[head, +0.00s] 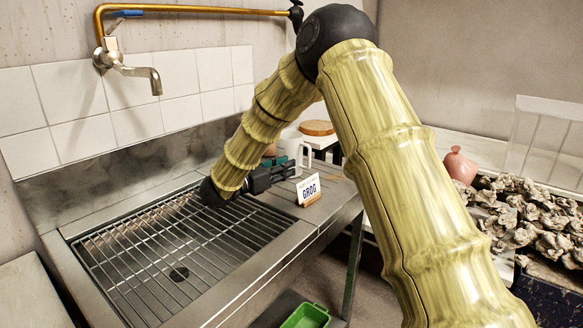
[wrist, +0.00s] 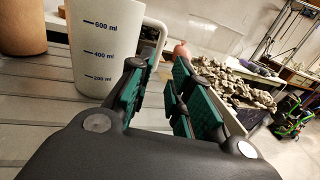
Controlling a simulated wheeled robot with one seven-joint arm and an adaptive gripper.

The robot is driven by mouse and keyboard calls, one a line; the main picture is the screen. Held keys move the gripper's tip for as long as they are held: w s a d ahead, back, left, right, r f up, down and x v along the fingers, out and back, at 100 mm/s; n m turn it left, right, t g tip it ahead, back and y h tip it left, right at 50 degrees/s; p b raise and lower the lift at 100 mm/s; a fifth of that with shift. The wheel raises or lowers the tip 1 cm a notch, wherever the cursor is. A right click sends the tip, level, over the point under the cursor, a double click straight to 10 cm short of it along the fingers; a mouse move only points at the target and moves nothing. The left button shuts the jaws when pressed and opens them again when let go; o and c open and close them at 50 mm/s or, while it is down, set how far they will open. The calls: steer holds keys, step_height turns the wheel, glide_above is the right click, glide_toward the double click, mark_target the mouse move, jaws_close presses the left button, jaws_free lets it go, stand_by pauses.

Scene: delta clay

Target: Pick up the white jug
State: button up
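The white jug (head: 295,148) stands upright at the far right end of the metal sink unit, partly hidden behind my arm and gripper. In the wrist view the jug (wrist: 100,45) is at upper left, with dark ml marks on its side. Its handle (wrist: 160,32) points right, and the handle's lower end runs behind my left fingertip. My gripper (wrist: 163,80) is open, with a gap between its green-padded fingers and nothing seen held. In the head view my gripper (head: 290,170) is low beside the jug; contact cannot be told.
A GROG sign (head: 309,189) stands close to my gripper on the ledge. A terracotta pot (wrist: 20,28) is left of the jug. A round brown-topped thing (head: 317,128) is behind it. A pink vase (head: 459,165) and clay lumps (head: 535,215) lie right. The sink grate (head: 160,250) is clear.

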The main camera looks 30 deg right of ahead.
mark_target(309, 167)
steer(key=shift+w+d+f, duration=0.1)
steer(key=shift+w+d, duration=0.25)
steer(key=shift+d, duration=1.4)
steer(key=shift+w+d+f, duration=0.1)
steer(key=shift+w+d, duration=0.3)
steer(key=shift+d, duration=1.4)
steer(key=shift+w+d+f, duration=0.1)
steer(key=shift+w+d, duration=0.25)
steer(key=shift+d, duration=1.4)
steer(key=shift+c, duration=0.3)
jaws_close()
